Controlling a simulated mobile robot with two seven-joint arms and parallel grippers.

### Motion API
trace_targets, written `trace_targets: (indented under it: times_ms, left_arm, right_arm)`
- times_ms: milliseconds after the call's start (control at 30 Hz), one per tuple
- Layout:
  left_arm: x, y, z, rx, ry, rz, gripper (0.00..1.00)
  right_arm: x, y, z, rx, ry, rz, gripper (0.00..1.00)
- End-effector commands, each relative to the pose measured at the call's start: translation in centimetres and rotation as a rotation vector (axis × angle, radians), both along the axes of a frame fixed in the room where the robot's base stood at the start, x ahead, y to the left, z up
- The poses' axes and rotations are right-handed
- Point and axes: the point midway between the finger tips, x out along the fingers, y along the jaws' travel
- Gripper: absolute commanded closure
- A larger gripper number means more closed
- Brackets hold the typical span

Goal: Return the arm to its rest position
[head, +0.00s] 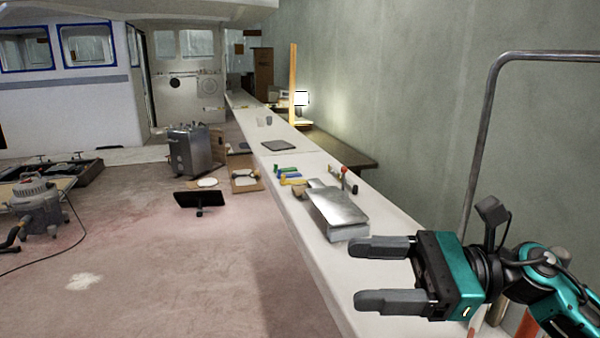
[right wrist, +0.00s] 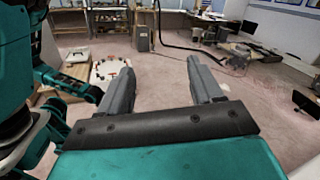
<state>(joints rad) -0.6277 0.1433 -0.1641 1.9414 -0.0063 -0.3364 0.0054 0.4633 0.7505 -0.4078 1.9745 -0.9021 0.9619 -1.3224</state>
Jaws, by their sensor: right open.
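My right gripper (head: 362,274) is at the lower right of the head view, with its arm coming in from the right. Its two grey fingers are spread apart with nothing between them, and they point left. It appears over the white counter, close to the near end of a metal-topped box (head: 340,205). In the right wrist view the same gripper (right wrist: 162,82) is open and empty, with floor and distant furniture beyond the fingers. My left gripper is not in the head view.
A long white counter (head: 345,260) runs into the distance with small coloured tools (head: 291,178) and a dark flat plate (head: 278,146) on it. A bent metal rail (head: 483,130) stands at right. A grey machine (head: 189,150) and a vacuum (head: 38,205) stand on the floor, which is open in the middle.

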Motion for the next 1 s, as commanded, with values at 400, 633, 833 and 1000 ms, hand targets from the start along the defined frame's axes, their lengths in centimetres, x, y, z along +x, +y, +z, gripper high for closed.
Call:
trace_targets:
  times_ms: [400, 633, 833, 1000]
  left_arm:
    - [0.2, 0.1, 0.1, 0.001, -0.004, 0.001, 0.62]
    - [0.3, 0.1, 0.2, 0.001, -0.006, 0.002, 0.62]
    - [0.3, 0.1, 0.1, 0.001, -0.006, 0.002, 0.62]
    - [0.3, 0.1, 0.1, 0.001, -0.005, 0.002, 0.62]
  right_arm:
    - [5.0, -3.1, -8.5, 0.890, 1.326, -0.252, 0.35]
    - [3.6, -6.8, -20.8, 1.453, 2.020, -0.384, 0.35]
    - [-1.9, -8.5, -30.9, -1.927, -2.412, 0.482, 0.35]
    - [-6.6, -8.7, -36.2, -1.798, -2.066, 0.435, 0.35]
